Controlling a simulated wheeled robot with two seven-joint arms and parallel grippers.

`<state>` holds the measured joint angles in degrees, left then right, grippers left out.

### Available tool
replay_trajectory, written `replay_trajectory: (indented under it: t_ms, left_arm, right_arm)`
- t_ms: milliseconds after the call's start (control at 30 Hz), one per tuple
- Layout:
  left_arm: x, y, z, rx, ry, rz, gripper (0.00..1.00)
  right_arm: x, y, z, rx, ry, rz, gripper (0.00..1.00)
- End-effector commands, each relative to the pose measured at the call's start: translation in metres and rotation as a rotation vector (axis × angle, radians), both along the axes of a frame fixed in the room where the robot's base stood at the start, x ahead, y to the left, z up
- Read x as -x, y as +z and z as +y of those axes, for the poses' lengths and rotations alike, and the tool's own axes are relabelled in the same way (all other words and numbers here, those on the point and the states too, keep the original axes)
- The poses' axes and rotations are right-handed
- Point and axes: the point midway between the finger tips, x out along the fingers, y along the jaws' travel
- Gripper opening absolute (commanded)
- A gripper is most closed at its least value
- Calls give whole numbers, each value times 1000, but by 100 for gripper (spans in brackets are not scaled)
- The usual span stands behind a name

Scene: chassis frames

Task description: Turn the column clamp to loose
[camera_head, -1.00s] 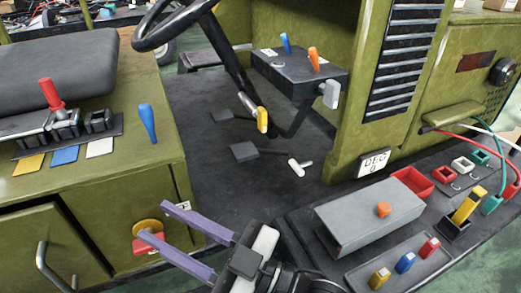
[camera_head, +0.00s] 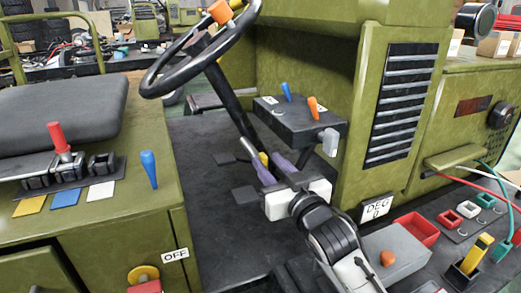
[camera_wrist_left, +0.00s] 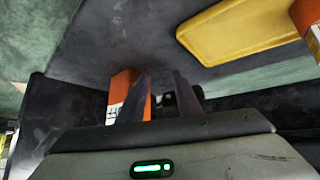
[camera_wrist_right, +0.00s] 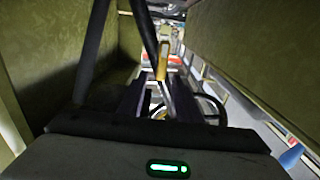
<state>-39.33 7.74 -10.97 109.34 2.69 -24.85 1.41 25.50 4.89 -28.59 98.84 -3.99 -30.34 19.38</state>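The column clamp is a lever on the steering column (camera_head: 228,92), with a metal shank and a yellow handle (camera_head: 264,158). My right gripper (camera_head: 267,164) reaches the handle from the front, with its two purple fingers on either side of the handle's end. In the right wrist view the yellow handle (camera_wrist_right: 163,62) stands between and beyond the fingertips, with gaps beside it, so the fingers look open around it. Contact cannot be told. My left gripper (camera_wrist_left: 165,88) is open in its own wrist view, away from the clamp, and out of the head view.
The steering wheel (camera_head: 198,45) is above the clamp. A dark box (camera_head: 300,118) with blue and orange levers is just behind. In the left wrist view, a yellow panel (camera_wrist_left: 240,30) and an orange block (camera_wrist_left: 122,86) are close.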

Motion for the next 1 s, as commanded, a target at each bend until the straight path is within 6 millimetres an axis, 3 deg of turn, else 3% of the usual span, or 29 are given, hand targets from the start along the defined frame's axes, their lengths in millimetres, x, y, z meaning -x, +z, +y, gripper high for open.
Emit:
replay_trajectory:
  t_ms: [200,400,867,1000]
  left_arm:
    - [0,1,1,-3,-2,0,31]
    - [0,1,1,-4,-2,0,31]
    - [-1,1,1,-6,-2,0,31]
    - [-1,1,1,-6,-2,0,31]
  right_arm:
    - [-37,2,16,-1,0,-2,31]
    - [-60,1,25,1,1,-1,31]
    - [-71,0,30,0,2,-2,31]
    - [-71,0,30,1,1,-1,11]
